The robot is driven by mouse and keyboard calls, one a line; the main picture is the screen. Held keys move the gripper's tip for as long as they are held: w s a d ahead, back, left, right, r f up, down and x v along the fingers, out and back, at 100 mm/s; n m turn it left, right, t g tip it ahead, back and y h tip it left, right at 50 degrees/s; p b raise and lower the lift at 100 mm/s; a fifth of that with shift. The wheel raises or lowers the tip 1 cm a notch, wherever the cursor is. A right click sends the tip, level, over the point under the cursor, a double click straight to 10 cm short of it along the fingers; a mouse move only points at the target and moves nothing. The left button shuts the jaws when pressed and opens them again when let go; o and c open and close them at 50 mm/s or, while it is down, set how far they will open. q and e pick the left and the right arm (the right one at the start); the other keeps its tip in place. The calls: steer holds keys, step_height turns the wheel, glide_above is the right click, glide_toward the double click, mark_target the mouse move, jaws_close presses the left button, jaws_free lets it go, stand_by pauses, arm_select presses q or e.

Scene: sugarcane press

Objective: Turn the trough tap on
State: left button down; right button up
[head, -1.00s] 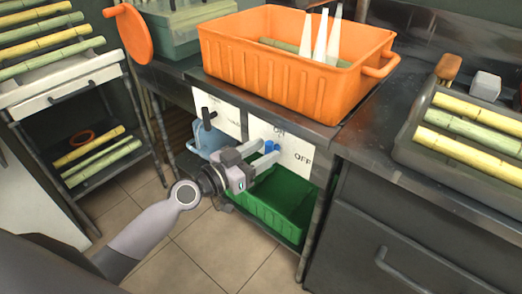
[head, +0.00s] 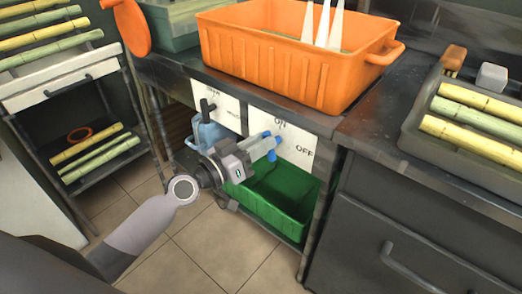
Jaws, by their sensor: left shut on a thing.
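The blue tap (head: 271,144) sticks out from a white panel (head: 299,141) under the counter edge. The panel has an "ON" mark above and an "OFF" mark at the right. My left gripper (head: 261,150) is at the tap, its fingers shut on the blue handle from the front left. The fingers partly hide the handle, so its exact angle is hard to tell. My right gripper is out of view.
A black-handled tap (head: 207,107) sits on another panel to the left, with a light blue jug (head: 207,134) near it. A green crate (head: 281,200) stands below. An orange tub (head: 290,62) is on the counter above. Cane trays stand at both sides.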

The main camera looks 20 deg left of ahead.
arm_select(q)
steer(key=shift+a+f+n+b, duration=0.15)
steer(key=shift+n+b, duration=0.45)
steer(key=shift+n, duration=0.7)
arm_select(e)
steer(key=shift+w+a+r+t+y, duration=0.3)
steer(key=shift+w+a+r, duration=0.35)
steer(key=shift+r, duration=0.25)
arm_select(q)
steer(key=c, duration=1)
jaws_free()
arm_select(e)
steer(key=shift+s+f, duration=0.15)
arm_select(q)
steer(key=shift+a, duration=0.1)
